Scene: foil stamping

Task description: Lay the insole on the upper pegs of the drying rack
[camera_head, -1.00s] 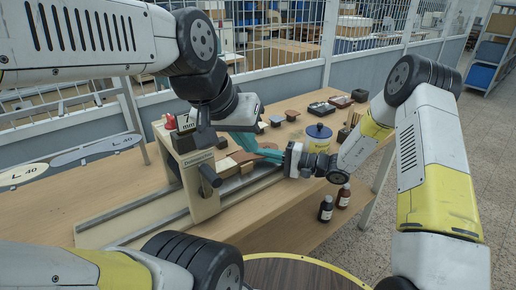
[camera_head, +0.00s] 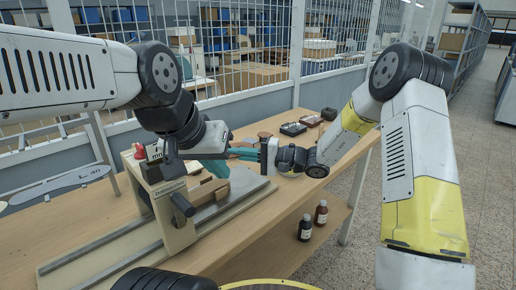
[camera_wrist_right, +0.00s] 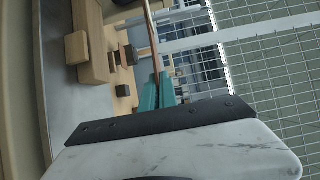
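In the right wrist view, a thin brown insole (camera_wrist_right: 151,35), seen edge-on, stands out from between the teal fingers of my right gripper (camera_wrist_right: 158,92). The fingers are closed on it. In the head view my right gripper (camera_head: 243,154) is above the bench behind the press, and the insole is hard to make out there. My left gripper (camera_head: 212,167) is just below it, over the press; its finger gap cannot be read. The drying rack (camera_head: 103,150) is at the left. A grey insole marked L 40 (camera_head: 62,186) lies on it, below an upper bar (camera_head: 45,143).
The stamping press (camera_head: 165,210) stands on the wooden bench (camera_head: 25,245) on a long rail. Two bottles (camera_head: 313,222) stand on a lower shelf at the bench's right side. Small dark boxes (camera_head: 293,128) are at the back. A mesh fence runs behind.

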